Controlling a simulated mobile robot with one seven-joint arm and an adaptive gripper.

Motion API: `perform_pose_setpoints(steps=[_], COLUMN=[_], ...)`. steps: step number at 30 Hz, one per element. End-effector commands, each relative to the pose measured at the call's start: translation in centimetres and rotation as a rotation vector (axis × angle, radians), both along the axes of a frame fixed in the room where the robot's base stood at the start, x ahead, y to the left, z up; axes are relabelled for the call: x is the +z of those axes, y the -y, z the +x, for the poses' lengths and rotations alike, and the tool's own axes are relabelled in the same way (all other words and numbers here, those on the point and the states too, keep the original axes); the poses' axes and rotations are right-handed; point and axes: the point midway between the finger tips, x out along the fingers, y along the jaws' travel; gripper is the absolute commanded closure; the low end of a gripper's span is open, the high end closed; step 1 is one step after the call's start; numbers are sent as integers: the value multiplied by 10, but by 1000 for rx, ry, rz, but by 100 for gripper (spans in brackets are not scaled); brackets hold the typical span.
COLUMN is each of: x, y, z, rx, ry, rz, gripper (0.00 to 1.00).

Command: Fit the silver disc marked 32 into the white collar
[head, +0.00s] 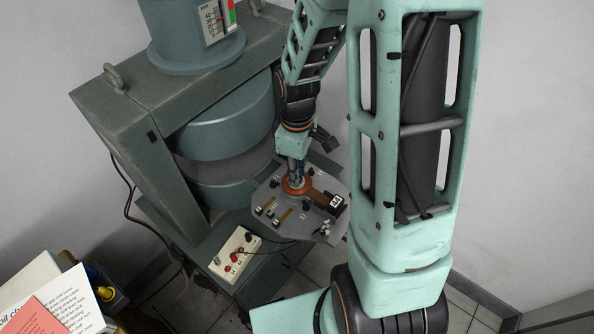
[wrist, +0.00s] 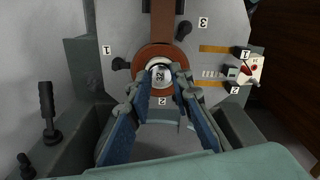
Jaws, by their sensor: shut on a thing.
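My gripper (wrist: 160,84) is shut on the silver disc (wrist: 161,75), which has a dark marking that I cannot read surely. The disc is over or within the orange-brown ring (wrist: 140,55) on the grey plate. A pale band (wrist: 154,66) shows inside the ring at the disc's edge; it may be the white collar, mostly hidden by the disc and fingers. I cannot tell whether the disc is seated or just above. In the head view my gripper (head: 297,172) points down at the ring (head: 285,188), and the disc is hidden.
The grey plate (wrist: 118,28) carries black knobs (wrist: 122,64), brass strips (wrist: 213,49) and numbers. A black block (head: 336,203) marked with digits sits at its right. A large magnet (head: 225,125) stands to the left. A white box (head: 236,253) with terminals and a cable lies below.

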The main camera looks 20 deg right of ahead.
Motion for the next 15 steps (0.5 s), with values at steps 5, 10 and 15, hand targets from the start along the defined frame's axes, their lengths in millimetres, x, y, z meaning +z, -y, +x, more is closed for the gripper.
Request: perform_pose_setpoints(steps=[5,10,15], x=[-3,-3,-3], y=[0,0,0], z=[0,0,0], rx=[0,0,0], ry=[0,0,0], rz=[0,0,0], gripper=[100,69,60])
